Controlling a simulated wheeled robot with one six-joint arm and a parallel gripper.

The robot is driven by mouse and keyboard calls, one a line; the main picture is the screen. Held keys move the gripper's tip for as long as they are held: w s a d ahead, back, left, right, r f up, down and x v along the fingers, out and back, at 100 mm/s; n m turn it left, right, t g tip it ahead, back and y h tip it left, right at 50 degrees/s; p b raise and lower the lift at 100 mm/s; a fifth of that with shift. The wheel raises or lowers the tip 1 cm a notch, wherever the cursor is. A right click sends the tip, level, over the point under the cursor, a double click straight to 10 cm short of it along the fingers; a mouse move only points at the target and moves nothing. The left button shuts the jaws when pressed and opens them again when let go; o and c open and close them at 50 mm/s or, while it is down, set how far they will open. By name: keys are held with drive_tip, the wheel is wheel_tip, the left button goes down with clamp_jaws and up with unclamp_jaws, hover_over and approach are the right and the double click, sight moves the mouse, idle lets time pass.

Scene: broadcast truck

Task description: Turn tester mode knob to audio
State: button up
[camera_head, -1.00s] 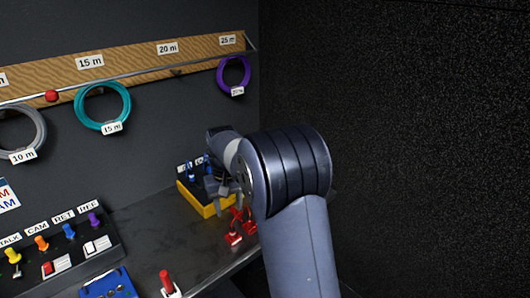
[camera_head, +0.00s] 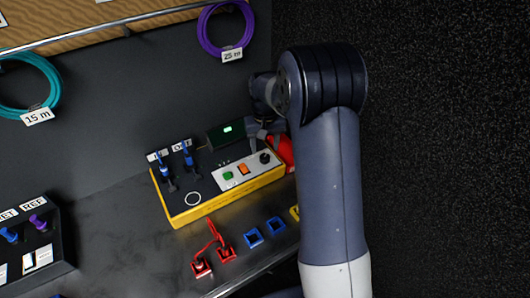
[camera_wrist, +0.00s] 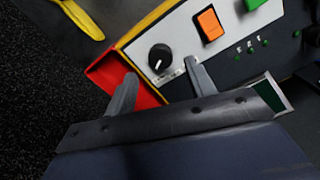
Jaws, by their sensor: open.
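The yellow-edged tester (camera_head: 205,208) sits on the bench at the wall in the head view. Its black mode knob (camera_head: 265,157) is at the right end of its pale panel. In the wrist view the knob (camera_wrist: 159,57) shows a white pointer line; labels around it are too small to read. My gripper (camera_wrist: 160,82) is open, its two grey fingers apart, one over the red part and one over the panel edge. The knob appears just beyond the gap between the fingertips, and I see no contact. In the head view the fingers are mostly hidden by my arm.
The panel also has an orange switch (camera_wrist: 209,24) and a green button (camera_head: 228,176). A red bin-like part (camera_wrist: 122,82) adjoins the tester's end. Coiled cables (camera_head: 226,27) hang above.

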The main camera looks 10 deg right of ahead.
sight(265, 157)
drive_tip(key=shift+s+f, duration=0.1)
drive_tip(key=shift+f, duration=1.9)
drive_tip(key=shift+c, duration=0.3)
drive_tip(key=c, duration=0.9)
